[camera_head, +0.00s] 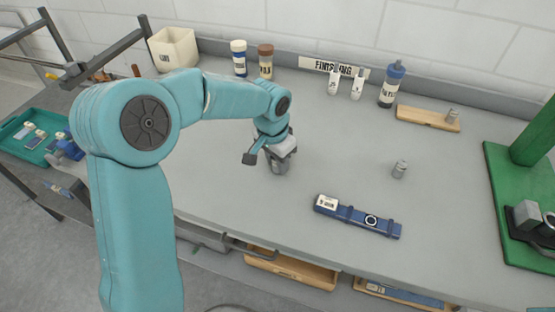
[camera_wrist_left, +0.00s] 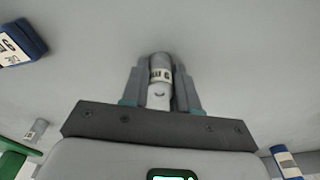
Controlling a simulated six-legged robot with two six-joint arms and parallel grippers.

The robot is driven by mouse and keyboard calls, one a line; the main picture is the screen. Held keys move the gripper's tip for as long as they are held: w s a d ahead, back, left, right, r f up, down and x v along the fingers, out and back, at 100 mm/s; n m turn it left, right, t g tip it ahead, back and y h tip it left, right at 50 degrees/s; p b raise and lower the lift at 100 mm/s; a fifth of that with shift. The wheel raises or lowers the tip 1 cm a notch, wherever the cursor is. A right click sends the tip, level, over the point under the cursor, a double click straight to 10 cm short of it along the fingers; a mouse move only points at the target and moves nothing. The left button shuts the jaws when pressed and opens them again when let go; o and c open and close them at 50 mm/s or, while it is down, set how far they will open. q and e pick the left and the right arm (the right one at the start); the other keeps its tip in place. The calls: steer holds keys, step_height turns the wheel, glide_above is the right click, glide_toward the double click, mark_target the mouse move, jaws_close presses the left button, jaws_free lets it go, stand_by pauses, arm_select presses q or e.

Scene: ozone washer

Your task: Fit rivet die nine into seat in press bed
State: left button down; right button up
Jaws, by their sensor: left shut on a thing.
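My left gripper (camera_head: 278,160) is above the grey bench, left of its middle, and is shut on a small metal cylinder. In the left wrist view, my left gripper (camera_wrist_left: 160,95) has its two fingers on either side of this die (camera_wrist_left: 160,65), which bears a white label that seems to read 9. The green press (camera_head: 520,160) stands at the right edge of the bench. A grey block and dark fitting (camera_head: 528,216) sit on its base; I cannot make out the seat clearly. My right gripper is not in view.
One more (camera_head: 452,116) is on a wooden rack (camera_head: 425,119). A blue labelled bar (camera_head: 345,213) lies near the front edge. Bottles (camera_head: 391,84) and a cream bin (camera_head: 174,50) line the back.

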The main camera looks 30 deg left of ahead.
arm_select(q)
steer(key=shift+s+f, duration=0.1)
steer(key=c, duration=0.8)
jaws_free()
steer(key=shift+c, duration=0.2)
